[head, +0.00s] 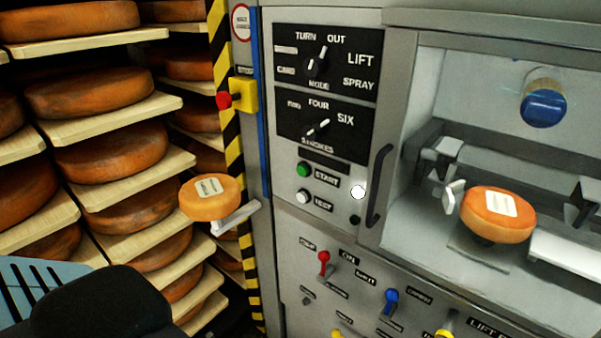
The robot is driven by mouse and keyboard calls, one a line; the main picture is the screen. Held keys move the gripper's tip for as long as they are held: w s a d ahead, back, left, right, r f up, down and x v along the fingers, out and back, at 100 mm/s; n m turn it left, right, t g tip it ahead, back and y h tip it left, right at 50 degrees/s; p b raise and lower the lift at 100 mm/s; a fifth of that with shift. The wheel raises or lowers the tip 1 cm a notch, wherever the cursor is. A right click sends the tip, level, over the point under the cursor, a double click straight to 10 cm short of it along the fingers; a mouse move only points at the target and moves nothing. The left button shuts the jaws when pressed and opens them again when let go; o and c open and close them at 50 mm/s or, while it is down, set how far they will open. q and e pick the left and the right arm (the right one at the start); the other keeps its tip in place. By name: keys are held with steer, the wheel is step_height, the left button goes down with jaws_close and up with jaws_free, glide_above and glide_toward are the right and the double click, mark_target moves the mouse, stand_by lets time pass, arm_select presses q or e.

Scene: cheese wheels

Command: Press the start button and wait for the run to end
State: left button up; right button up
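The green start button (303,170) sits on the grey machine front, left of its START label, and nothing covers it. A white round lamp or button (358,192) is at the panel's right edge. In the machine's open bay, an orange cheese wheel (482,222) with a white label rests below a blue-ended cylinder (543,108). I cannot tell from this single view whether anything in the bay is moving. Neither of my grippers shows; only a dark rounded shape, perhaps part of my arm, is at the lower left.
A white button (303,196) lies just below the start button. Two knobs sit above, the mode knob (316,63) and strokes knob (318,129). A red stop button (224,101) juts from a yellow box. A small cheese wheel (205,205) sits on a bracket left of the panel.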

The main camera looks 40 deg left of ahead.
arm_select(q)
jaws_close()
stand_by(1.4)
